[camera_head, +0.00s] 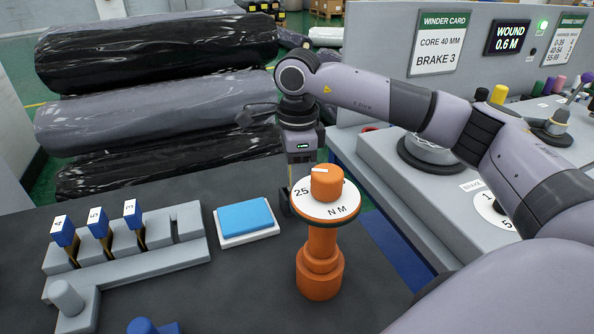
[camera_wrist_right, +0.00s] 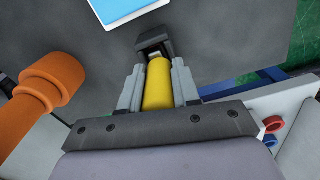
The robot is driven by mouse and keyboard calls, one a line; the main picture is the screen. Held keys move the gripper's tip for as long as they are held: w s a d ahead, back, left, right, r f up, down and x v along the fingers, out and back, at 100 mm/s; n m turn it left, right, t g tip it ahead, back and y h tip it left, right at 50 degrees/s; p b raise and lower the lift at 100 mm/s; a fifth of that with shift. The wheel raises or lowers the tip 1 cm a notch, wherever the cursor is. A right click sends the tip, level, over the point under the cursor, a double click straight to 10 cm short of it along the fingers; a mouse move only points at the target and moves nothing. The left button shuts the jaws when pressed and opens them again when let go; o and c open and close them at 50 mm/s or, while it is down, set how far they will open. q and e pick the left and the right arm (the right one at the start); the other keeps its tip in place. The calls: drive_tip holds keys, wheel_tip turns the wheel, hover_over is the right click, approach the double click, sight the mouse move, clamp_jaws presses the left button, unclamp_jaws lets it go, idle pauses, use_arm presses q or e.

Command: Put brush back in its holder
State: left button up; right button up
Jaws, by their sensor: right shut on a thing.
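My right gripper (camera_head: 300,172) hangs over the dark table, behind the orange knob device. In the right wrist view its fingers (camera_wrist_right: 158,88) are shut around a yellow cylinder (camera_wrist_right: 158,82), seemingly the brush handle. A dark block (camera_wrist_right: 153,42) shows just past the yellow end. In the head view the held thing is mostly hidden behind the orange device, with a dark part (camera_head: 286,200) showing at its left. A grey slotted rack (camera_head: 150,265) at left holds blue-topped tools tagged 4, 5 and 3; its right slot looks empty. I cannot tell which thing is the brush holder. My left gripper is out of view.
The orange device (camera_head: 320,250) with a white "25 N M" dial stands close to my right gripper. A blue pad on a white base (camera_head: 247,220) lies left of it. The grey winder (camera_head: 385,170) bounds the right. Wrapped rolls (camera_head: 160,100) lie behind.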

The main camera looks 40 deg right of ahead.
drive_tip(key=o, duration=1.1)
drive_tip(key=shift+r, duration=3.6)
